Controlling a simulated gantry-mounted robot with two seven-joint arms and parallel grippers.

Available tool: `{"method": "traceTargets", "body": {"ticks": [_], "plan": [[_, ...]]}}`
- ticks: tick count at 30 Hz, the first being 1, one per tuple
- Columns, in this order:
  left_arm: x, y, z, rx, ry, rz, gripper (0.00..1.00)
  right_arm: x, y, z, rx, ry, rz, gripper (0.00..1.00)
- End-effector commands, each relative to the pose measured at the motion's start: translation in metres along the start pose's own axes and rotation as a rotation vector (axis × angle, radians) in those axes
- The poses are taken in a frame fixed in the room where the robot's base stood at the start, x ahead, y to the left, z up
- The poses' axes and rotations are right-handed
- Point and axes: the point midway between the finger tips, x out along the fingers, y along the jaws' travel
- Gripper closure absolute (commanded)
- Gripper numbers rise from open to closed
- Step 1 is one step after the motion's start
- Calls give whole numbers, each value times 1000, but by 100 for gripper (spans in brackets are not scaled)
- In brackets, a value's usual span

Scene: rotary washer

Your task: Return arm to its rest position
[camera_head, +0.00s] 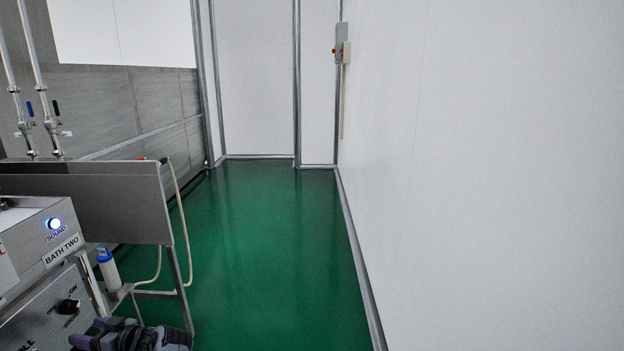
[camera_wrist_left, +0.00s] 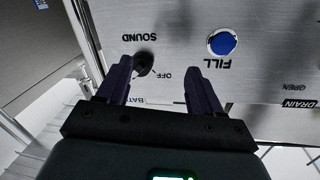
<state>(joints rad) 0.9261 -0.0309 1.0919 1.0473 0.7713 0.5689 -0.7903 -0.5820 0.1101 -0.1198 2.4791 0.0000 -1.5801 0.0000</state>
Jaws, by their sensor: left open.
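My left gripper (camera_head: 90,332) is at the bottom left of the head view, in front of the washer's control panel (camera_head: 38,322). In the left wrist view the left gripper (camera_wrist_left: 157,65) is open, with its two dark purple fingers apart and nothing between them. The fingers point at the panel face. A black knob (camera_wrist_left: 143,65) marked SOUND and OFF shows between the fingers, close to the left one; I cannot tell whether they touch. A blue FILL button (camera_wrist_left: 222,42) is right of the fingers. My right gripper is in neither view.
The green floor (camera_head: 268,250) is clear up to the white right wall (camera_head: 490,180).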

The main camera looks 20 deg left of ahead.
Motion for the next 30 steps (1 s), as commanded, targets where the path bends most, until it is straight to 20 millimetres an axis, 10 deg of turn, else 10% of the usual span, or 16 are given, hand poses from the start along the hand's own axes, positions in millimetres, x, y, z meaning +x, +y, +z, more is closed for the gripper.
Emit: {"method": "traceTargets", "body": {"ticks": [5,12,20,30], "plan": [[21,-18,-59,-81,132,272,34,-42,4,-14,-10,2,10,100],[-78,0,-96,15,146,803,34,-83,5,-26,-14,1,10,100],[-259,-43,-39,357,-63,1299,34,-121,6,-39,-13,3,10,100],[-410,-209,40,849,-405,1586,34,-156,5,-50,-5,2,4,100]]}}
